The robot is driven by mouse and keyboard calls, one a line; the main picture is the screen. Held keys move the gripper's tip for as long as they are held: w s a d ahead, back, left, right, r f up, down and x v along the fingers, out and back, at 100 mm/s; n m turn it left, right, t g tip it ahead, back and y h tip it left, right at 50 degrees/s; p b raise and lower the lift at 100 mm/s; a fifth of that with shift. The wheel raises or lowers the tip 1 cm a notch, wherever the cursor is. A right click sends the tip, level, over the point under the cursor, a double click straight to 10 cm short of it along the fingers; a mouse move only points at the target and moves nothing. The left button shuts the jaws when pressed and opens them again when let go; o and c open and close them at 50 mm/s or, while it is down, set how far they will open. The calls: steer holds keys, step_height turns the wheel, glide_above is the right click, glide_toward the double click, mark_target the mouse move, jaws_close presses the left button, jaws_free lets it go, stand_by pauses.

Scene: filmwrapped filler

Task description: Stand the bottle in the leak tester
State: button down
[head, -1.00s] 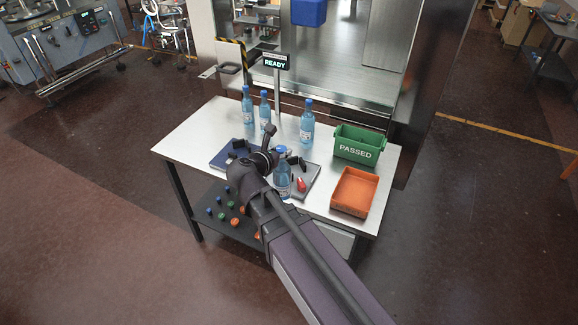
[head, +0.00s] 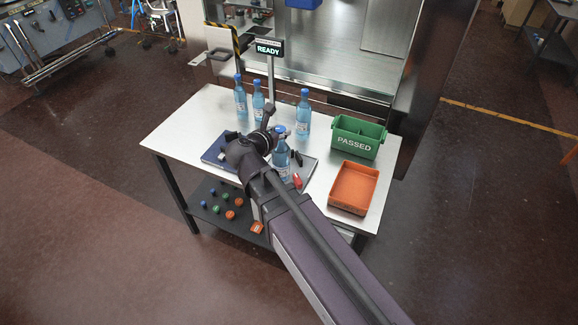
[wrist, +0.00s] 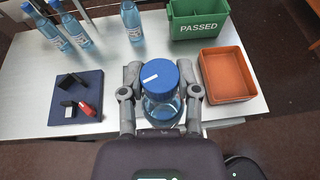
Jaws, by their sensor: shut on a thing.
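My gripper (wrist: 160,82) is shut on a clear blue bottle (wrist: 161,107) with a blue cap (wrist: 160,75); a finger lies on each side below the cap. The held bottle also shows in the head view (head: 281,160), upright, near the front of the table beside my wrist. My fingers are mostly hidden in the head view. A READY sign (head: 268,48) on a post stands at the table's back edge, near a fork-shaped bracket (head: 213,57) by a striped post. I cannot tell for certain that this is the leak tester.
Several similar bottles (head: 303,112) stand at the back of the table (head: 190,125). A dark blue mat (wrist: 75,98) holds black pieces and a red item (wrist: 86,108). A green PASSED bin (head: 357,137) and an orange tray (head: 353,187) stand at right. Coloured caps lie on the lower shelf.

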steer(key=shift+a, duration=0.2)
steer(key=shift+w+a+f, duration=0.1)
steer(key=shift+w, duration=0.3)
steer(key=w+d+f+m+g+h+b, duration=0.2)
steer(key=w+m+g+h, duration=0.1)
steer(key=w, duration=1.2)
steer(key=shift+m+h, duration=0.6)
steer(key=shift+m, duration=0.1)
steer(key=shift+d+f+b, duration=0.1)
steer(key=shift+f+b, duration=0.1)
steer(key=shift+b, duration=0.15)
step_height(320, 180, down, 6)
steer(key=b, duration=0.6)
steer(key=shift+f, duration=0.15)
steer(key=shift+f+b, duration=1.8)
steer(key=shift+b, duration=0.15)
steer(key=shift+f, duration=0.15)
